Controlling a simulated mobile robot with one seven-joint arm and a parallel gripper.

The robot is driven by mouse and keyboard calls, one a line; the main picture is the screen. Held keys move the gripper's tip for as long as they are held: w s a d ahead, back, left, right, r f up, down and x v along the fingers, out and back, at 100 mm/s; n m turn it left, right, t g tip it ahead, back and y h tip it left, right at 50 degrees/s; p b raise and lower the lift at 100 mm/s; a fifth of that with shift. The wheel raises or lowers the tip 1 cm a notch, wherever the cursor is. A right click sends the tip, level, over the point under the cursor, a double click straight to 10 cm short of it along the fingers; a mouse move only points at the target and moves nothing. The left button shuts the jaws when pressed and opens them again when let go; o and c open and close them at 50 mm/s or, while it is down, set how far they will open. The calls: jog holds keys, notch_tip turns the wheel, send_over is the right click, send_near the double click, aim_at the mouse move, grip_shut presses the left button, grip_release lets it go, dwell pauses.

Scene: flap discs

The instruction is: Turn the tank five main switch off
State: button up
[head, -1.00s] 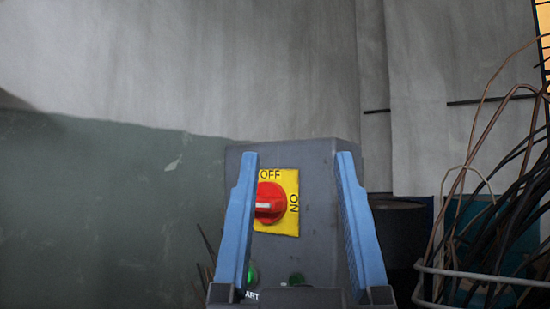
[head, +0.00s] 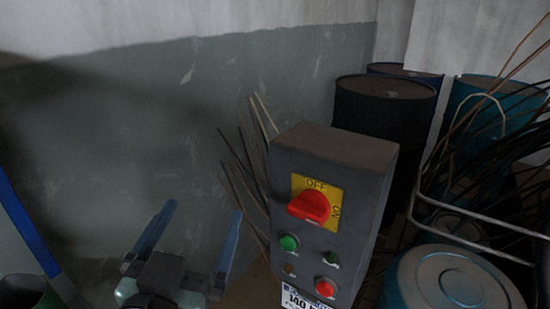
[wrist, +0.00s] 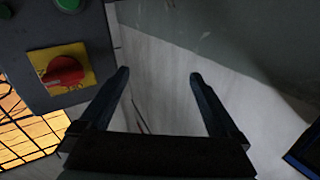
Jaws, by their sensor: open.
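The main switch is a red rotary knob (head: 309,207) on a yellow plate (head: 330,186) on the front of a dark grey control box (head: 345,152). OFF is printed at the plate's top and ON at its right side. The knob's handle lies roughly sideways, not up toward OFF. My gripper (head: 205,210) is open and empty, left of the box and apart from it. In the wrist view, the knob (wrist: 63,71) is at the upper left, outside the open fingers (wrist: 159,75). No tank number is readable.
Below the knob are a green button (head: 289,242), a red button (head: 325,287) and a partly cut-off white label (head: 297,298). Dark barrels (head: 385,115) stand behind the box; a teal barrel (head: 455,280) and wires (head: 490,150) are at right. The wall left is clear.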

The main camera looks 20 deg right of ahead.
jog(key=s+d+m+g+h+p, duration=0.1)
jog(key=s+m+g+h+p, duration=0.15)
jog(key=s+p, duration=0.2)
jog(key=m+g+h+p, duration=0.2)
jog(key=g+h+p, duration=0.15)
jog(key=p, duration=0.35)
send_near(303, 218)
jog(key=shift+h, duration=0.4)
jog(key=x, duration=0.3)
jog(key=p+x, duration=0.1)
jog(key=x, duration=0.2)
jog(key=p+x, duration=0.1)
jog(key=x, duration=0.2)
jog(key=shift+w+f, duration=0.25)
jog(key=shift+f, duration=0.05)
jog(key=c, duration=1.4)
jog(key=shift+o, duration=0.2)
